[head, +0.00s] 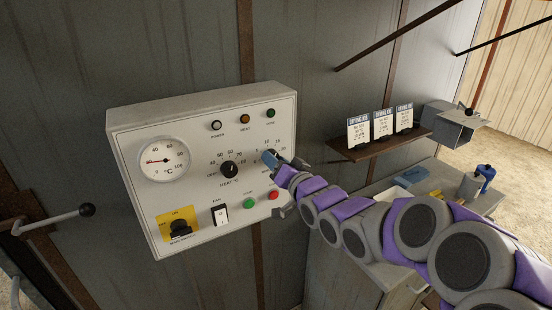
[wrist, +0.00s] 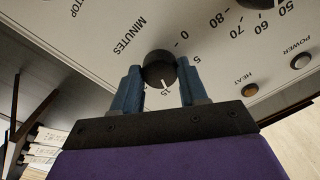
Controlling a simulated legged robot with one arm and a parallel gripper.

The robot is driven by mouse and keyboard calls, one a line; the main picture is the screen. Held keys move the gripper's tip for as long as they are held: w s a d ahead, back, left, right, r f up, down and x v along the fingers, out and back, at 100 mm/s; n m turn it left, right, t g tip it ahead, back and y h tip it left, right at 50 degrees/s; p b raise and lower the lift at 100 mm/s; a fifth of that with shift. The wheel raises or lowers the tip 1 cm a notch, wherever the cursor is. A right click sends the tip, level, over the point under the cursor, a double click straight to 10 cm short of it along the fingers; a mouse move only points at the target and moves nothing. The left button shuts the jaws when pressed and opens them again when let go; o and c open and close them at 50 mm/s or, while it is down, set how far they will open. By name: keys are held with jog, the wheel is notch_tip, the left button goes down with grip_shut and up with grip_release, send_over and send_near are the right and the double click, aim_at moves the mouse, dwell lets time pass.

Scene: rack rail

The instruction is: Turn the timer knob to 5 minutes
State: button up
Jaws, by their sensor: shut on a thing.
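The control panel (head: 205,122) is a pale box on a metal wall. Its black timer knob (wrist: 157,68), beside the word MINUTES, sits between the blue fingers of my gripper (wrist: 158,74) in the wrist view. My gripper is shut on the knob, one finger on each side. The knob's white pointer line faces the printed 15; the 5 and 0 marks show to its upper right. In the head view my gripper (head: 272,158) reaches the panel's right part and hides most of the knob.
The heat knob (head: 229,169) is left of my gripper. A green button (head: 249,203) and a red button (head: 273,195) sit below. Indicator lamps line the panel top. A shelf with cards (head: 383,125) and a cabinet (head: 345,268) stand to the right. A lever (head: 86,210) projects at left.

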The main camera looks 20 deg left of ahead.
jog(key=shift+f+n+b, duration=0.2)
jog(key=shift+n+b, duration=0.6)
jog(key=shift+n, duration=3.1)
jog(key=shift+f+n+b, duration=0.2)
jog(key=shift+n+b, duration=0.55)
jog(key=shift+n, duration=3.15)
jog(key=o, duration=0.7)
jog(key=shift+r, duration=0.1)
jog(key=o, duration=0.4)
jog(key=shift+a+r, duration=0.1)
jog(key=shift+a, duration=0.05)
jog(key=shift+c, duration=0.2)
